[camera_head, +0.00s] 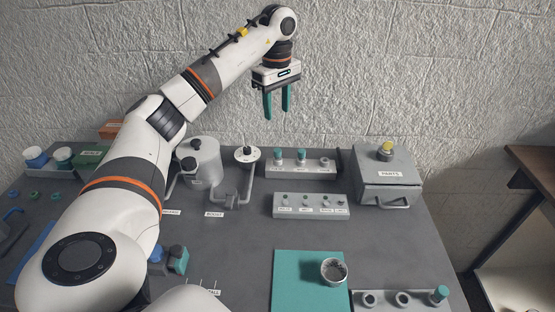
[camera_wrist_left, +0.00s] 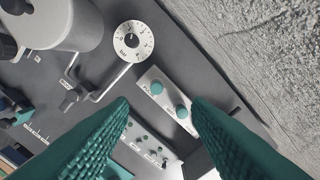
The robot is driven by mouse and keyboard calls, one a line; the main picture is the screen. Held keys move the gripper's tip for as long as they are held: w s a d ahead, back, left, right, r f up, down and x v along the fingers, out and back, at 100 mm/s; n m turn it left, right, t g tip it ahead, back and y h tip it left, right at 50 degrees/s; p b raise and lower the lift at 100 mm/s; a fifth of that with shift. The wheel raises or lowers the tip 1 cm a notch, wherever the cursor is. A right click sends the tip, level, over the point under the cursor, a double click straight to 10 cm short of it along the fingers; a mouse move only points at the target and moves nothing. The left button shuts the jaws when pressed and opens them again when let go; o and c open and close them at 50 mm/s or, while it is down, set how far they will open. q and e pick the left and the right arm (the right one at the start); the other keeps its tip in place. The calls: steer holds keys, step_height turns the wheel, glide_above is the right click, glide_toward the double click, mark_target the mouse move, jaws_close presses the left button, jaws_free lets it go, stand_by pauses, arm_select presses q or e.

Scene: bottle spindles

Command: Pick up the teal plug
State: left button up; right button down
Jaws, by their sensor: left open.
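Two teal-topped plugs, a left one (camera_head: 278,155) and a right one (camera_head: 301,156), stand upright in the grey rack (camera_head: 318,174) at the back of the table. I cannot tell which one the task means. My left gripper (camera_head: 277,108) is open and empty, pointing down, high above the back rack. In the left wrist view two round teal tops (camera_wrist_left: 157,88) (camera_wrist_left: 181,111) show beyond and between the spread fingers (camera_wrist_left: 160,105). My right gripper is not visible.
A grey box (camera_head: 388,180) with a yellow-topped knob stands right of the back rack. A grey strip with several small knobs (camera_head: 310,207) lies in front. A grey tank (camera_head: 200,160) and a dial (camera_head: 247,154) stand left. A cup (camera_head: 334,271) sits on the teal mat (camera_head: 295,275).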

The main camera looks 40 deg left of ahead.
arm_select(q)
glide_above(278, 150)
steer(key=f, duration=0.4)
steer(key=a+f, duration=0.1)
steer(key=f, duration=0.2)
steer(key=shift+w+f, duration=0.1)
steer(key=shift+w, duration=0.15)
steer(key=f, duration=0.3)
steer(key=d+f+p, duration=0.1)
steer(key=shift+s+f, duration=0.3)
steer(key=shift+f, duration=0.45)
jaws_close()
